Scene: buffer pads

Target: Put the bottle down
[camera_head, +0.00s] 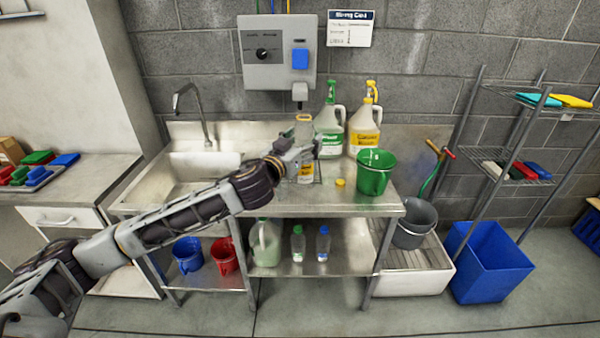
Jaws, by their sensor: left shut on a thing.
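A small clear bottle with a yellow label (305,174) stands upright or is held upright at the middle of the steel counter, below the wall dispenser. My left gripper (306,154) is shut on this bottle at about its middle and hides part of it. The bottle's base is close to a small wire rack on the counter; I cannot tell whether it touches. A yellow cap (340,183) lies on the counter to the right of the bottle. My right gripper is not in view.
A green bucket (375,173) stands on the counter (290,201) to the right. Two large jugs, green-labelled (329,131) and yellow-labelled (364,131), stand behind. The sink (200,170) is at left. The grey dispenser (278,55) hangs above. The counter's front middle is clear.

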